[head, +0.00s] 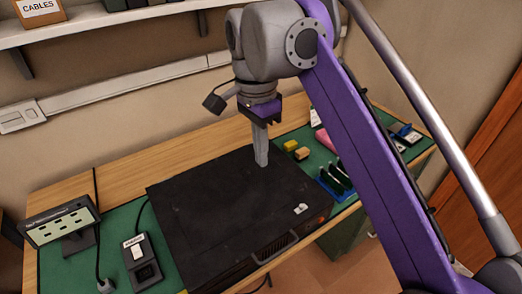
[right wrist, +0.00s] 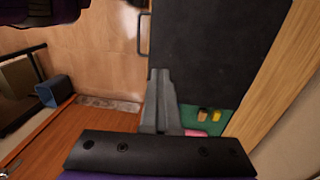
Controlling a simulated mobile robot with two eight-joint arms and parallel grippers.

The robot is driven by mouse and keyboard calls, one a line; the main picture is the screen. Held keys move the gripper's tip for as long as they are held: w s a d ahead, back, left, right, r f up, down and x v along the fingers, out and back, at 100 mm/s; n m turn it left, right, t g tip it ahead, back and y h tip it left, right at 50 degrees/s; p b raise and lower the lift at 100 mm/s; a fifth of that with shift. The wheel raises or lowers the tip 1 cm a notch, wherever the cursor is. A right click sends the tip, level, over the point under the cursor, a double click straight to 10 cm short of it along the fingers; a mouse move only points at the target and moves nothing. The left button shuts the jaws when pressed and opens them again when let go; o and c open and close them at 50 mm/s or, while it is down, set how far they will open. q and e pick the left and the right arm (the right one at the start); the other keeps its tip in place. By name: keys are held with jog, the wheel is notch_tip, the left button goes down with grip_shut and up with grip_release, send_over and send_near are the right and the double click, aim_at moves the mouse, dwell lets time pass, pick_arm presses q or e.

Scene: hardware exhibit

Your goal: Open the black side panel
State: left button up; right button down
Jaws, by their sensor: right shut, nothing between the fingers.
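The black side panel (head: 215,205) is the large flat dark top face of a computer case lying on the workbench. It lies flat on the case, and it also shows in the right wrist view (right wrist: 215,50). My right gripper (head: 261,163) points down at the panel's far right part, close to its far edge. Its fingers are together and hold nothing; they also show in the right wrist view (right wrist: 159,75). I cannot tell whether the fingertips touch the panel. My left gripper is not in view.
Green mats (head: 315,160) cover parts of the wooden bench (head: 120,180). Left are a switch box (head: 141,262) and a small display (head: 60,222). A shelf (head: 100,22) hangs above.

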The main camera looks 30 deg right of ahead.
jog(key=c, duration=0.9)
grip_release()
jog(key=r+p, duration=0.1)
jog(key=r, duration=0.2)
jog(key=r+p, duration=0.1)
jog(key=r, duration=0.3)
jog(key=w+r+p, duration=0.1)
jog(key=r+p, duration=0.1)
jog(key=r, duration=0.1)
jog(key=shift+r, duration=0.35)
